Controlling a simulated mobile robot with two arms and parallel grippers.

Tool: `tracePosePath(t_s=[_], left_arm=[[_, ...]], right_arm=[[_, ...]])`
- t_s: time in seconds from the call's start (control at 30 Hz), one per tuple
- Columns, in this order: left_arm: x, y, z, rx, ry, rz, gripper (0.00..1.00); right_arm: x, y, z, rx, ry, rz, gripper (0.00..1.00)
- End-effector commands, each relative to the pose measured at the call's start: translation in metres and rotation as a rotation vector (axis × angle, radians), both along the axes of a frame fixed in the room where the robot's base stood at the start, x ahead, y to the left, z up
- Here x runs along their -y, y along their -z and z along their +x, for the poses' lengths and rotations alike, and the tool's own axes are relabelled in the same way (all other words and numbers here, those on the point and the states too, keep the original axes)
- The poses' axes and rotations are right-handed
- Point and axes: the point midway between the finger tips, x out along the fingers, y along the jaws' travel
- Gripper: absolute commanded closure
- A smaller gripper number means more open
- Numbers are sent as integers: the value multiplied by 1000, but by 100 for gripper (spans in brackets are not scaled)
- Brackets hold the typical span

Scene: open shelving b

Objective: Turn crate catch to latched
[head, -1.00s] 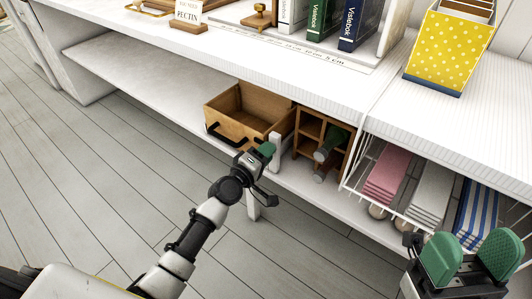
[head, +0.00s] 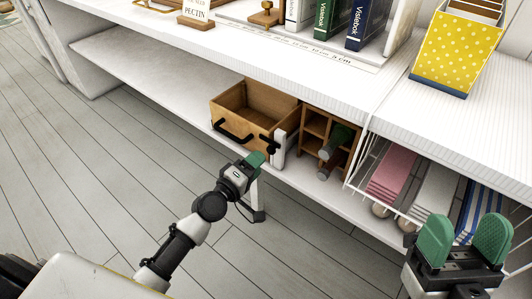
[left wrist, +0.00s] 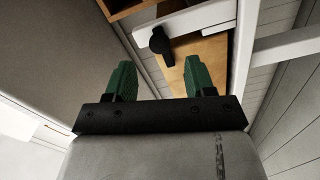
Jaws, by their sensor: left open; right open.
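The wooden crate (head: 262,97) stands on the lower shelf with a dark bar handle (head: 232,134) on its front. The black crate catch (head: 270,145) is at the crate's front right. In the left wrist view the catch (left wrist: 158,41) is a round knob with a short lever slanting down right, on a white strip. I cannot tell whether it is latched. My left gripper (head: 256,158) is open and empty, just in front of and below the catch. In the left wrist view its fingers (left wrist: 160,78) straddle the catch's line, apart from it. My right gripper (head: 464,238) is open and empty.
A wooden rack (head: 316,126) holding bottles stands right of the crate. A wire basket (head: 353,180) with folded cloths is further right. The upper shelf (head: 215,50) overhangs the crate. The lower shelf left of the crate (head: 140,70) is clear.

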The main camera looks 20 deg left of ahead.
Motion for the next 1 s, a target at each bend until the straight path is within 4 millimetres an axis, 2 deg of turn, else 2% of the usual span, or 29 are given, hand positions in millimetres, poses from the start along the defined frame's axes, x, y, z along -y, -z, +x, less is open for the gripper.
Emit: tracePosePath(t_s=[0.1, 0.3, 1.0], left_arm=[[-7, 1, -20, -1, 0, 3, 46], [-13, 0, -36, 0, 0, 0, 46], [-13, 0, -37, 0, 0, -1, 46]], right_arm=[[0, 1, 1, -6, 1, -2, 36], [1, 0, -2, 13, 0, 4, 36], [0, 0, -2, 14, 0, 6, 36]])
